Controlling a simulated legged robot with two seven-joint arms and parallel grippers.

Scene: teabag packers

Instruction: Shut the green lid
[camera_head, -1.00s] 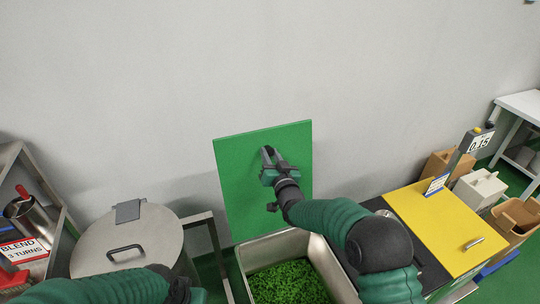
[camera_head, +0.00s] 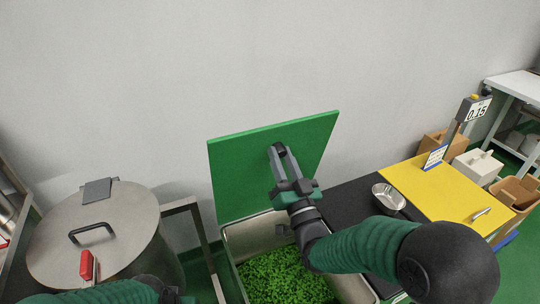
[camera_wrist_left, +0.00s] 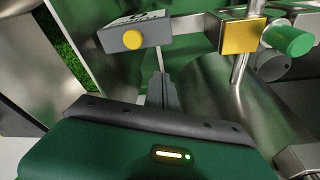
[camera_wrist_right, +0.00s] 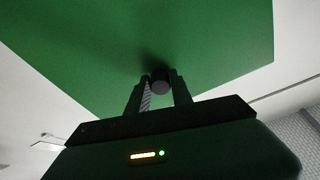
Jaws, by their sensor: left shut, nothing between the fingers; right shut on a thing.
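The bin holds green leaves (camera_head: 280,278) and is open at the top. My right gripper (camera_head: 280,152) is shut on the lid's dark round knob (camera_wrist_right: 160,86), on the lid's front face. In the right wrist view the lid (camera_wrist_right: 215,40) fills the area beyond the fingers. My left gripper (camera_wrist_left: 160,90) is shut and empty, away from the lid; in the head view only part of its arm shows at the bottom left.
A round steel pot lid (camera_head: 130,215) with a black handle stands to the left. A black surface with a metal bowl (camera_head: 388,196) and a yellow board (camera_head: 440,185) lie to the right. In the left wrist view a grey box with a yellow button (camera_wrist_left: 133,40) is close to the left fingers.

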